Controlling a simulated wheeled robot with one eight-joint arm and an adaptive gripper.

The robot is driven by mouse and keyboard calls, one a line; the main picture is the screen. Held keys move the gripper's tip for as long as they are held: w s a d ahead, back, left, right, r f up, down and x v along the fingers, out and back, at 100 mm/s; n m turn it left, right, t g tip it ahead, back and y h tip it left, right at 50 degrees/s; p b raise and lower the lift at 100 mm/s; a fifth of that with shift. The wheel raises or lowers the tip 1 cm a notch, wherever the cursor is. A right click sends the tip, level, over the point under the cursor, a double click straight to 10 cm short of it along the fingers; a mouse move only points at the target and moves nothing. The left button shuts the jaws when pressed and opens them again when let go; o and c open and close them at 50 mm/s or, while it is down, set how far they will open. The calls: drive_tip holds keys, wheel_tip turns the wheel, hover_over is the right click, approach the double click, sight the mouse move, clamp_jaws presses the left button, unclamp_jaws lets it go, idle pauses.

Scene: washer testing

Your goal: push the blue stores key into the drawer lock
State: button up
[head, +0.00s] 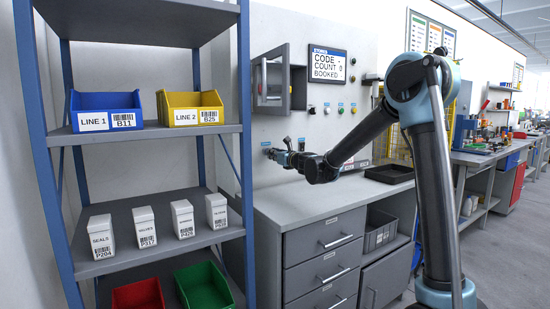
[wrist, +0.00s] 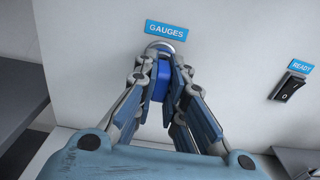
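My gripper (head: 273,155) reaches to the back wall above the left end of the worktop. In the wrist view, its fingers (wrist: 161,75) close in on both sides of a blue piece (wrist: 160,82), which looks like the blue key's head. The fingers cover most of it. A curved metal ring or hook (wrist: 166,46) shows just beyond the fingertips, under a blue GAUGES label (wrist: 166,30) on the wall. I cannot tell whether the key still hangs there. Grey drawers (head: 325,235) stand under the worktop. I cannot make out the drawer lock.
A black switch (wrist: 289,87) under a READY label is on the wall to the right. An open grey wall cabinet (head: 272,84) and a STORES screen (head: 328,65) are above. A black tray (head: 390,173) lies on the worktop. A blue-framed shelf (head: 150,132) stands close on the left.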

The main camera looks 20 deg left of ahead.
drive_tip(key=o, duration=0.4)
drive_tip(key=s+d+f+n+g, duration=0.1)
drive_tip(key=s+d+n, duration=0.4)
drive_tip(key=s+d, duration=0.3)
drive_tip(key=s+d+f+n+g, duration=0.15)
drive_tip(key=s+d+n, duration=0.25)
drive_tip(key=s+d, duration=0.5)
drive_tip(key=s+d+f+n+g+h, duration=0.2)
drive_tip(key=s+d+f+n+h, duration=0.2)
drive_tip(key=s+d+f, duration=0.4)
drive_tip(key=s+d+f+n+g+h, duration=0.2)
drive_tip(key=s+d+f+n+h, duration=0.3)
drive_tip(key=s+d, duration=0.5)
drive_tip(key=s+d+f+n+g+h, duration=0.3)
drive_tip(key=s+d+f+n, duration=0.5)
drive_tip(key=d, duration=1.2)
drive_tip(key=shift+s+d+f+h, duration=0.1)
drive_tip(key=shift+s+f+h, duration=0.3)
drive_tip(key=shift+f, duration=0.4)
drive_tip(key=shift+s+d+f+h, duration=0.1)
drive_tip(key=shift+s+f+h, duration=0.3)
drive_tip(key=shift+f, duration=0.35)
